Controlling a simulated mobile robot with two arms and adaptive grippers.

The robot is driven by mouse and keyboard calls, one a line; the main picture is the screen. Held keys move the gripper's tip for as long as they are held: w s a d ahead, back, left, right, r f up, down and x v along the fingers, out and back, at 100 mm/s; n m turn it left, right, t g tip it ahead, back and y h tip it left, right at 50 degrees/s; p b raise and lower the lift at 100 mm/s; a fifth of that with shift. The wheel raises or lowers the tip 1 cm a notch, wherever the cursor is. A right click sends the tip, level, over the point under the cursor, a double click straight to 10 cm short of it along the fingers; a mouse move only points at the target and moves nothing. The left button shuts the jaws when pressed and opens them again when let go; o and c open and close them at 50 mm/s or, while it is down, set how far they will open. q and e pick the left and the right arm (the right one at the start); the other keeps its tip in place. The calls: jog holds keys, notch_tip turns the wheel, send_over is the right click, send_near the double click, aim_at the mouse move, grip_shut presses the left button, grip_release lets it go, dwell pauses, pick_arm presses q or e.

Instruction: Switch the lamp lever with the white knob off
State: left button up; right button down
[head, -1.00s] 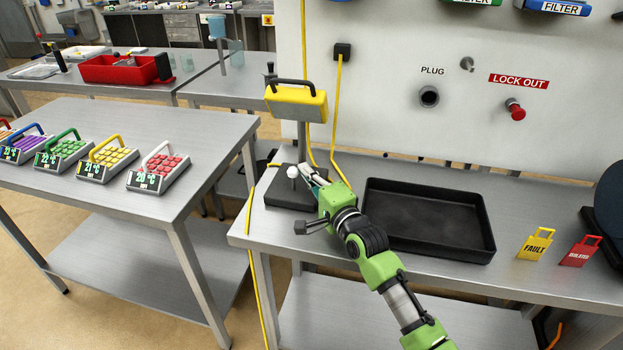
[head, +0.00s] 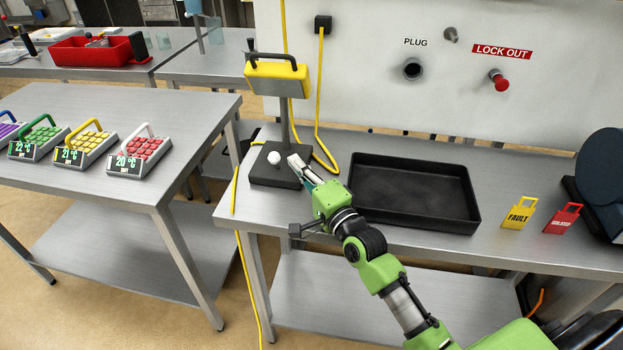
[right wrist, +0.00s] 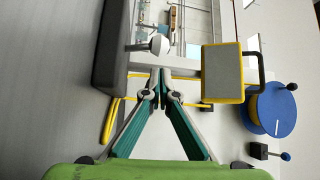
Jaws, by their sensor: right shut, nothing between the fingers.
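The lamp has a yellow head (head: 277,77) with a black handle, a grey pole and a dark square base (head: 268,179). The white knob (head: 274,157) of its lever is over the base, in front of the pole. In the right wrist view the knob (right wrist: 160,44) shows on a thin stalk from the base (right wrist: 110,45), just beyond my fingertips. My right gripper (head: 293,160) is shut and empty, its fingertips just right of the knob. I cannot tell whether they touch. In the right wrist view its fingertips (right wrist: 159,73) meet. My left gripper is out of view.
A yellow cable (head: 318,100) runs down the wall behind. Yellow (head: 519,213) and red (head: 563,219) tags stand to the right. A table with several coloured keypad devices (head: 138,155) is left.

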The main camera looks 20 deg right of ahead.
jog(key=s, duration=0.5)
jog(key=s+d, duration=0.1)
jog(key=s, duration=0.1)
jog(key=shift+s+d+f, duration=0.1)
jog(key=shift+s+f, duration=0.2)
jog(key=shift+f, duration=0.05)
